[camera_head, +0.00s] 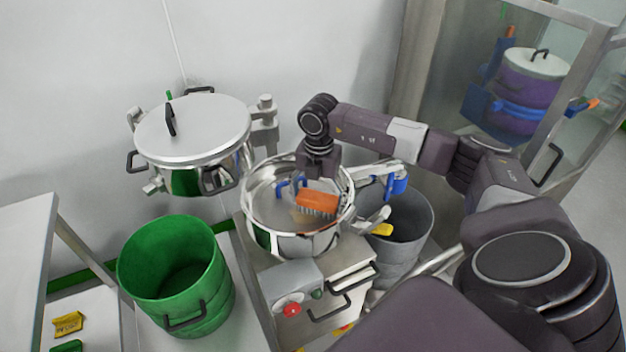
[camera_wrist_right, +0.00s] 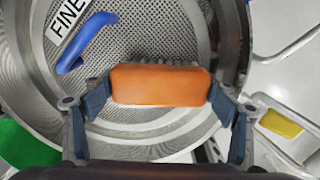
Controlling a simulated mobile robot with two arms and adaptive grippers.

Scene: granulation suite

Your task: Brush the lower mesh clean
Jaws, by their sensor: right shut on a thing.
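My right gripper (camera_head: 318,186) is shut on an orange brush (camera_head: 317,203) with its bristles pointing down. It holds the brush over the inside of the round steel sieve housing (camera_head: 258,205). In the right wrist view the gripper (camera_wrist_right: 160,96) grips the orange block (camera_wrist_right: 160,84) by its two ends. Below it is a round perforated mesh (camera_wrist_right: 150,32) with a blue handle (camera_wrist_right: 88,42) and a "FINE" label (camera_wrist_right: 70,22). I cannot tell whether the bristles touch the mesh. The brush hides part of the mesh. My left gripper is not in view.
A lidded steel vessel (camera_head: 195,135) stands at the back left. A green bin (camera_head: 172,270) stands front left, and a grey bin (camera_head: 402,235) right of the sieve. A control box (camera_head: 290,283) with a red button sits in front. A glazed cabinet stands at the back right.

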